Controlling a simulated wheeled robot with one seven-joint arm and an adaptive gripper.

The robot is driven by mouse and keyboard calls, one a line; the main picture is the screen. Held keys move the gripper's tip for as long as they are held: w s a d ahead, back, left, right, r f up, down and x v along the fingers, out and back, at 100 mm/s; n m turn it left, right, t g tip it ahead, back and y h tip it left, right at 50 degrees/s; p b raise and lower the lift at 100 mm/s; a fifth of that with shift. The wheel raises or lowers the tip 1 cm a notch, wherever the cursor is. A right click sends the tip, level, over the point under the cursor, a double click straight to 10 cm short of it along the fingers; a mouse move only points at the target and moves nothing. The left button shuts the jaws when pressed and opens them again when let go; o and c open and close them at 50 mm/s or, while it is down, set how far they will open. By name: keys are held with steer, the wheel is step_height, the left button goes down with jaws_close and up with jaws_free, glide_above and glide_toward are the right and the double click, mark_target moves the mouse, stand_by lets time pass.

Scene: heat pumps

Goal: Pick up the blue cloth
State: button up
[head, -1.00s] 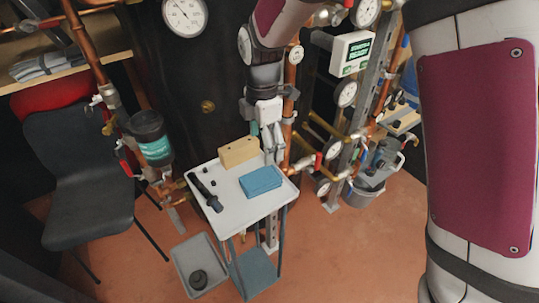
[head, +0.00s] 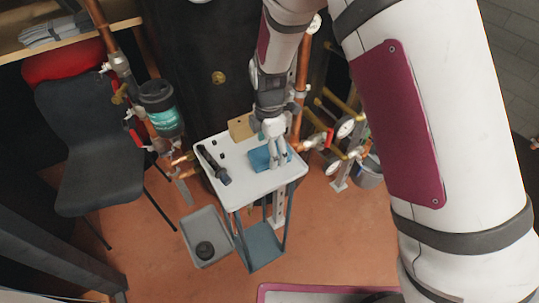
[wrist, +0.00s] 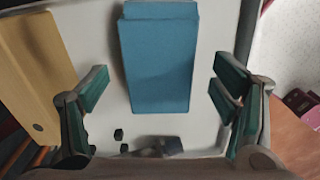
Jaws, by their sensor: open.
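The blue cloth (head: 262,159) lies folded flat on the white top of a small cart (head: 262,187). In the wrist view the cloth (wrist: 160,62) lies ahead of and between my fingers, apart from both. My gripper (head: 278,163) is above the cart top at the cloth and hides part of it in the head view. In the wrist view my gripper (wrist: 162,105) is open and empty, with green-padded fingers on both sides.
A tan block (head: 240,128) stands behind the cloth, close to one finger in the wrist view (wrist: 38,70). A black flashlight-like tool (head: 213,165) and small black pieces share the cart top. Copper pipes and gauges (head: 345,128) stand close behind. A chair (head: 90,150) is at left.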

step_height(320, 180, down, 2)
steer(key=c, duration=1.2)
steer(key=shift+r, duration=0.1)
steer(key=shift+r, duration=0.5)
steer(key=r, duration=0.1)
steer(key=s+r, duration=0.1)
steer(key=shift+d+r, duration=0.1)
steer(key=shift+r, duration=0.2)
steer(key=s, duration=0.5)
steer(key=s+d+r, duration=0.1)
steer(key=s, duration=0.4)
steer(key=s+d+p, duration=0.1)
steer(key=s, duration=0.3)
steer(key=shift+s+d+r, duration=0.15)
steer(key=shift+s, duration=0.25)
